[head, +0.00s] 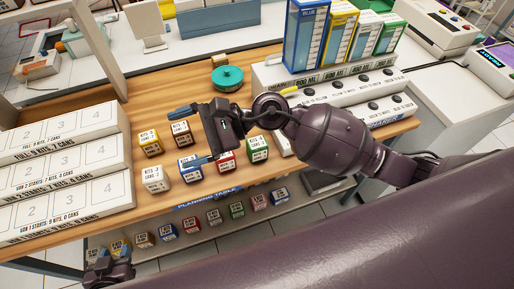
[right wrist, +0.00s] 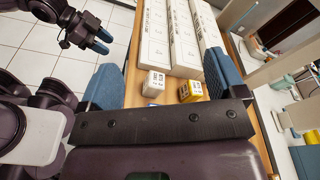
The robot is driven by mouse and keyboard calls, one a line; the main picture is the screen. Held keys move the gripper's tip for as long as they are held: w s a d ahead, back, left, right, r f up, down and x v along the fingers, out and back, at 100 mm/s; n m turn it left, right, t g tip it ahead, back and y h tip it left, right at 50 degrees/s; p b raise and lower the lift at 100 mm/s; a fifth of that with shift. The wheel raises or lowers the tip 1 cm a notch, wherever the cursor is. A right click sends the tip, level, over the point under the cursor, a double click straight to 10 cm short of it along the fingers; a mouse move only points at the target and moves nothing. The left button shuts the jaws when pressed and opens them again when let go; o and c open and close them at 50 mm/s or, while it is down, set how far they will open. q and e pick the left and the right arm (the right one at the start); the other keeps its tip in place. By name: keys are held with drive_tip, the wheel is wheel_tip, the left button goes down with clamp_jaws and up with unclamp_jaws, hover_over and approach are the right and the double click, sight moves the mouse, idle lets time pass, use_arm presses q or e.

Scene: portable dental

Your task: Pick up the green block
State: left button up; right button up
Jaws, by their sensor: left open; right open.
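A green-trimmed block (head: 258,150) stands on the wooden table at the right end of a group of labelled blocks, just right of a red one (head: 227,162). A second green block (head: 237,210) sits in the row on the shelf below. My right gripper (head: 181,135) is open above the group, its blue fingers pointing left, with the green block behind them under the wrist. In the right wrist view, a white block (right wrist: 155,83) and a yellow block (right wrist: 190,92) show between its fingers; no green block shows. My left gripper (head: 107,255) is open and low at bottom left.
White numbered trays (head: 65,170) are stacked at the left. A teal round container (head: 228,78) stands behind the blocks. Tall coloured boxes (head: 305,35) and a white rack with dark knobs (head: 350,90) stand at the back right. Blue (head: 190,169) and brown (head: 181,133) blocks stand nearby.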

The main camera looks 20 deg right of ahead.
wheel_tip(320, 180, down, 6)
drive_tip(key=w+d+n+g+h, duration=0.1)
drive_tip(key=d+n+g+h, duration=0.1)
drive_tip(key=n+h, duration=0.35)
drive_tip(key=n+t+h, duration=0.1)
drive_tip(key=n+h, duration=0.6)
drive_tip(key=h, duration=0.4)
hover_over(257, 142)
drive_tip(key=a, duration=0.1)
drive_tip(key=shift+m, duration=0.25)
wheel_tip(257, 142, down, 4)
drive_tip(key=shift+s+f, duration=0.1)
drive_tip(key=shift+s, duration=0.05)
drive_tip(key=shift+d+f, duration=0.2)
drive_tip(key=shift+f, duration=0.05)
wheel_tip(257, 142, down, 5)
drive_tip(key=shift+f, duration=0.1)
drive_tip(key=shift+d+f+p, duration=0.15)
drive_tip(key=shift+f+p, duration=0.1)
drive_tip(key=shift+f, duration=1)
drive_tip(key=shift+d+f+p, duration=0.1)
drive_tip(key=shift+f+p, duration=0.1)
drive_tip(key=shift+f, duration=1.05)
drive_tip(key=shift+c, duration=0.4)
drive_tip(key=c, duration=1)
